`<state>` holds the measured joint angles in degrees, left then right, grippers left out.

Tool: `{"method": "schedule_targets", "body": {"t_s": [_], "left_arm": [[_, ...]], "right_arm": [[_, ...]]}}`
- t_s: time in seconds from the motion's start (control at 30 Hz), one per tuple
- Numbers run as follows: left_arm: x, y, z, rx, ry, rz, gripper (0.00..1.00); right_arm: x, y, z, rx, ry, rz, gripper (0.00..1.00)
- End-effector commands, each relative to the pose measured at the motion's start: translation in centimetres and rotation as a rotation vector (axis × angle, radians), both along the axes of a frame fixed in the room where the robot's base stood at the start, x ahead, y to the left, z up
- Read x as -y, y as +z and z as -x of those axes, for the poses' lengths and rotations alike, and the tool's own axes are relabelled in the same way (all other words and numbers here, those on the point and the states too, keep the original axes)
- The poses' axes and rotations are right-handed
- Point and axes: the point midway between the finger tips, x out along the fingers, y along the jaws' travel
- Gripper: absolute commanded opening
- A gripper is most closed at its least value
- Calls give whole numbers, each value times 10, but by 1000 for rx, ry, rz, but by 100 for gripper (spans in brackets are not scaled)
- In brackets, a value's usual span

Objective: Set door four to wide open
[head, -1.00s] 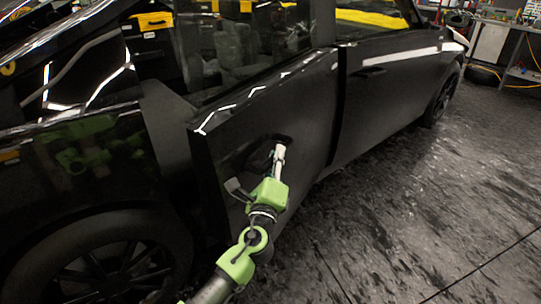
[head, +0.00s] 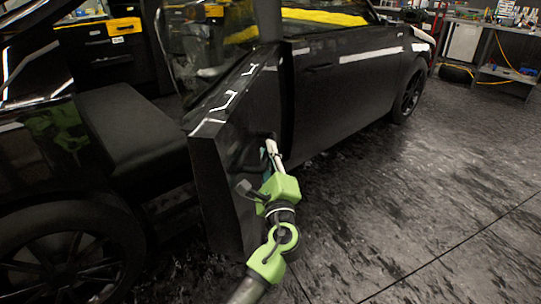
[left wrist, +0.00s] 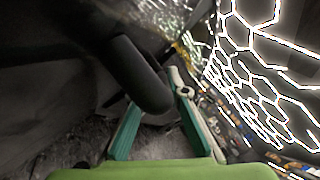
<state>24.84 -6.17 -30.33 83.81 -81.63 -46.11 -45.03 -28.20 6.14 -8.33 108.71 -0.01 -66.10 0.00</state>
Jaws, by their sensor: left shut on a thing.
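The black rear side door (head: 222,165) of the car stands partly open, swung out from the body, with the seat and sill showing in the gap. I see no number on it. My left gripper (head: 271,150) is at the handle on the door's outer face and is shut on it. In the left wrist view the dark door handle (left wrist: 140,75) lies between the green-sided fingers of the left gripper (left wrist: 160,115). The handle is mostly hidden by the gripper in the head view. My right gripper is not in view.
The front door (head: 345,90) of the car is closed. The rear wheel (head: 62,255) is at lower left. Dark floor (head: 420,200) is clear to the right. A workbench (head: 490,50) stands at the far right.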

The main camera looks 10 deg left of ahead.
Motion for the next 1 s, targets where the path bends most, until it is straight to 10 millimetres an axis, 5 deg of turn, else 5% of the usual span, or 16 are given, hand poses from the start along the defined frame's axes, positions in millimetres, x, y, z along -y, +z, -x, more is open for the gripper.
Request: {"method": "schedule_targets", "body": {"t_s": [0.3, 0.33, 0.4, 0.77, 1.0], "left_arm": [[-4, 2, -1, 3, 10, -1, 0], [-4, 2, -1, 3, 10, 0, 17], [-4, 2, -1, 4, 10, 0, 32], [-1, 0, 1, 1, 4, 0, 32], [8, -8, 34, 0, 2, 2, 32]], "right_arm": [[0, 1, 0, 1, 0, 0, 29], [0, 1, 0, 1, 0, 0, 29], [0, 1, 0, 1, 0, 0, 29], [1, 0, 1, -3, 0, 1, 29], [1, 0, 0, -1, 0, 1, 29]]}}
